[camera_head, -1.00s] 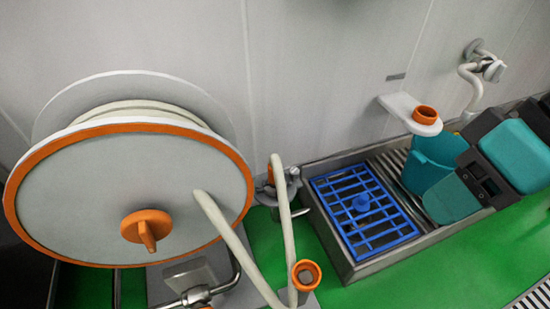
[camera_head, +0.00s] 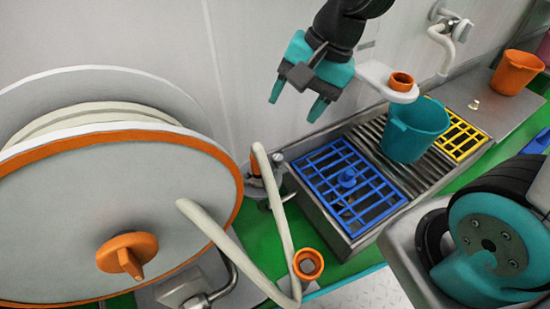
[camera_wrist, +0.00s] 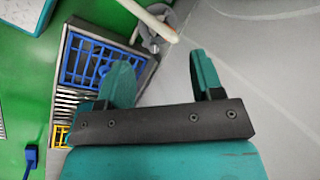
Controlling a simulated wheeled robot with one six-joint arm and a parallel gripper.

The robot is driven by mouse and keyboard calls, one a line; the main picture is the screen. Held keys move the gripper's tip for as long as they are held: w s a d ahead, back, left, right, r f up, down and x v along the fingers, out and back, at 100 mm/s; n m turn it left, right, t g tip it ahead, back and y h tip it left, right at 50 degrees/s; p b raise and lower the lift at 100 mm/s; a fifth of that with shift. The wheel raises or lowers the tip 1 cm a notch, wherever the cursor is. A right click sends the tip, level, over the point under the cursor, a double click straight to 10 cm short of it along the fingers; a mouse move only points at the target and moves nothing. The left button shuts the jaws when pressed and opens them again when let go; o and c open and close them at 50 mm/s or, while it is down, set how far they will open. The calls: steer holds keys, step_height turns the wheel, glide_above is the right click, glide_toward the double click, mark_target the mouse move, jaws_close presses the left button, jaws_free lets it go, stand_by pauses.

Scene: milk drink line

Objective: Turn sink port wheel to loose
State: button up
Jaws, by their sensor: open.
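My gripper (camera_head: 298,100) hangs in front of the wall, above and behind the blue-grated sink basin (camera_head: 345,248), jaws pointing down. It is open and empty; its two teal fingers also show apart in the wrist view (camera_wrist: 158,65). A grey metal fitting (camera_head: 274,160), probably the sink port, stands at the basin's left corner, with a pale hose and an orange part (camera_head: 255,168) beside it. In the wrist view, a round grey fitting (camera_wrist: 150,42) lies beyond the fingertips, partly under the hose. No clear wheel or its setting can be made out.
A large hose reel (camera_head: 105,205) with an orange knob fills the left. The hose (camera_head: 225,240) loops to an orange cup-shaped end (camera_head: 308,264). A teal bucket (camera_head: 415,130) stands on the sink grating. A bracket with an orange ring (camera_head: 400,82) juts out near my gripper.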

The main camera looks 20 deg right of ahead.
steer(key=w+d+f+m+b, duration=0.1)
steer(key=w+d+f+m, duration=0.2)
steer(key=w+f+m, duration=0.4)
steer(key=m+t+b, duration=0.1)
steer(key=m+b, duration=0.1)
steer(key=m, duration=0.9)
glide_toward(277, 157)
steer(key=shift+h, duration=0.3)
steer(key=b+x, duration=0.8)
steer(key=x, duration=0.1)
steer(key=shift+w+a, duration=0.1)
steer(key=shift+a, duration=0.15)
steer(key=c, duration=0.9)
